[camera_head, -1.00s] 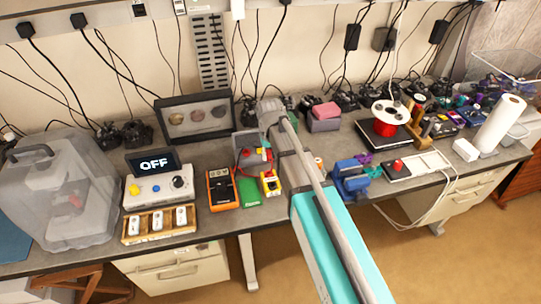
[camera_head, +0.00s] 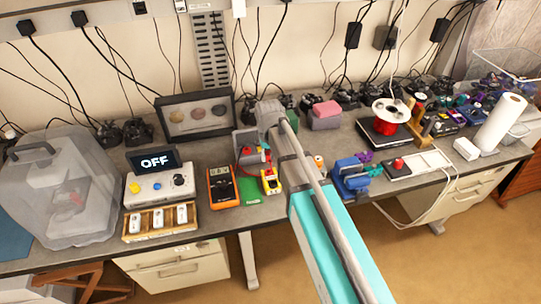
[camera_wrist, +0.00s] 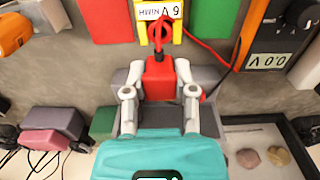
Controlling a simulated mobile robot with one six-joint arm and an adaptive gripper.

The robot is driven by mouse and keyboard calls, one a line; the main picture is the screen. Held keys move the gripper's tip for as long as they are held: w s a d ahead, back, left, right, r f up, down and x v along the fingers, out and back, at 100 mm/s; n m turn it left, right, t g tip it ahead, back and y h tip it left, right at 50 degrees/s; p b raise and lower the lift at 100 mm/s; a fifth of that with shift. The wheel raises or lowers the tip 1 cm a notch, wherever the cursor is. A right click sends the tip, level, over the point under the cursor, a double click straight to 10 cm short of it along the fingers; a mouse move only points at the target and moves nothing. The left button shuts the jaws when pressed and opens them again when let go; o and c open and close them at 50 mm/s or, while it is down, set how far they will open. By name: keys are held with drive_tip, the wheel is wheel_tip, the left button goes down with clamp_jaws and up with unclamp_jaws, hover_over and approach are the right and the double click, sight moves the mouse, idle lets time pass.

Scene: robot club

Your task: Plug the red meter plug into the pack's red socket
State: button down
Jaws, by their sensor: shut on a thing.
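The red meter plug (camera_wrist: 160,78) is a red block held between the two grey fingertips of my gripper (camera_wrist: 160,92) in the wrist view. A red lead loops from its far side. The yellow pack (camera_wrist: 143,30), labelled 6 V NiMH, stands just beyond the plug at the top of the wrist view; a gap of grey table shows between them. The pack's socket cannot be made out. In the head view the pack (camera_head: 271,183) stands on the bench, right of the orange meter (camera_head: 222,188). The meter (camera_wrist: 272,35) reads 0.0 V in the wrist view.
A green mat (camera_head: 248,188) lies between the meter and pack. A framed case (camera_head: 195,116) stands at the back. A blue vise (camera_head: 350,178) is right of my arm.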

sight(269, 174)
drive_tip(key=shift+f+b, duration=2.1)
drive_tip(key=shift+f, duration=0.15)
drive_tip(key=shift+s+f+b, duration=0.1)
drive_tip(key=shift+f+b, duration=0.8)
idle(2.3)
drive_tip(key=shift+c, duration=1.8)
unclamp_jaws()
